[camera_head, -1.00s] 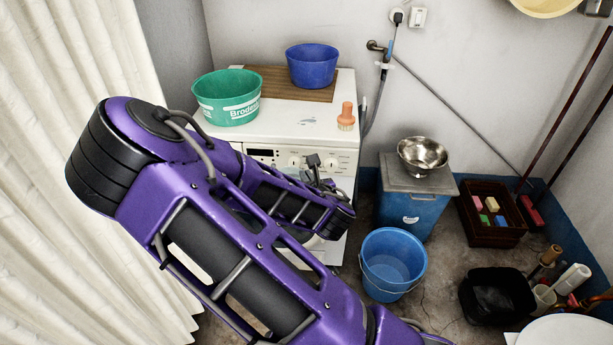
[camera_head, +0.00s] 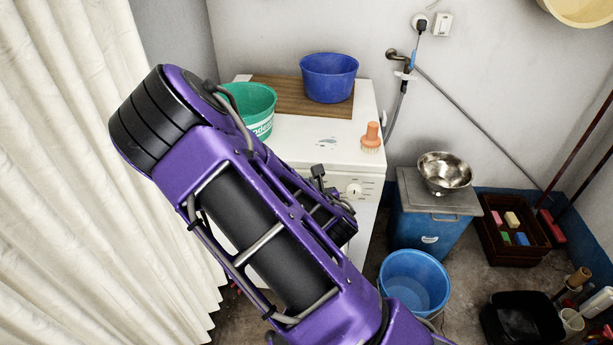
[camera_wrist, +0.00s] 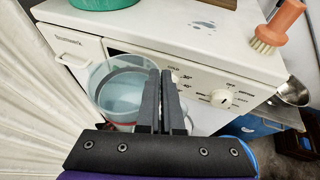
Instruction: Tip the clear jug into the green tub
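The clear jug (camera_wrist: 113,98) shows in the wrist view, upright in front of the white washing machine's face, with pale bluish liquid inside. My gripper (camera_wrist: 163,78) has its two dark fingers close together at the jug's right side, seemingly shut on its handle, which they hide. The green tub (camera_head: 252,108) stands on the machine's top at the left, partly covered by my arm in the head view. Its lower edge shows at the top of the wrist view (camera_wrist: 104,3). The jug is below and in front of the tub. In the head view my arm hides the jug and fingers.
On the washing machine (camera_head: 300,132) are a blue basin (camera_head: 329,78) on a wooden board (camera_head: 277,97) and an orange brush (camera_head: 371,137). A blue bucket (camera_head: 414,283) and a blue bin (camera_head: 432,230) with a metal bowl (camera_head: 445,172) stand right. A white curtain (camera_head: 80,180) hangs left.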

